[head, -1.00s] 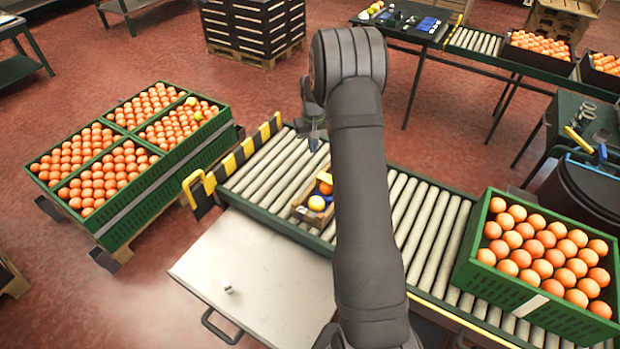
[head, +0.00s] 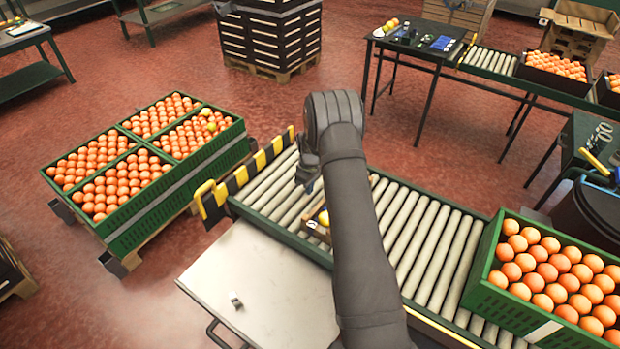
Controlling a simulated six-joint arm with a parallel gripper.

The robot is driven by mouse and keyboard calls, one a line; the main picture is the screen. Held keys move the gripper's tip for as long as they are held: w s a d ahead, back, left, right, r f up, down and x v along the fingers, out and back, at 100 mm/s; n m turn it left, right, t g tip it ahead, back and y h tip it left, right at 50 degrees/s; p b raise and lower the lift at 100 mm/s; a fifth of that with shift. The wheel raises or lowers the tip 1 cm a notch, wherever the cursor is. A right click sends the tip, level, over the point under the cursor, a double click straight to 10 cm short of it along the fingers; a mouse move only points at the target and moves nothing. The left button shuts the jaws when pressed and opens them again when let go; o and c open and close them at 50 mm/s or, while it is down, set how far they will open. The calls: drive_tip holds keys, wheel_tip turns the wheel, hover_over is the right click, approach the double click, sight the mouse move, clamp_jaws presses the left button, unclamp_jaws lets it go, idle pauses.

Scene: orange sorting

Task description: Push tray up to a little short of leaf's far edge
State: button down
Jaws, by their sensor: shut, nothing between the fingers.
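The tray (head: 312,229) is a small brown box on the rollers, holding at least one yellow fruit (head: 324,218). My forearm hides most of its right side. My gripper (head: 310,188) is shut and empty, above the rollers just beyond the tray's far side in the picture. I cannot tell whether its tip touches the tray. A pale flat panel (head: 265,285) adjoins the near side of the conveyor; it may be the leaf, but I cannot tell for sure. Its right part is hidden behind my arm.
A yellow-black striped barrier (head: 240,176) closes the conveyor's left end. A green crate of oranges (head: 482,283) stands on the rollers at right. Crates of oranges on a pallet (head: 190,183) stand at left. A small light object (head: 235,299) lies on the pale panel.

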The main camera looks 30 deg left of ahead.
wheel_tip(320, 180, down, 2)
drive_tip(key=shift+f, duration=0.1)
drive_tip(key=d, duration=0.3)
drive_tip(key=shift+d+r, duration=0.2)
drive_tip(key=shift+r, duration=0.1)
drive_tip(key=shift+d, duration=0.3)
drive_tip(key=d, duration=1)
drive_tip(key=shift+a, duration=0.15)
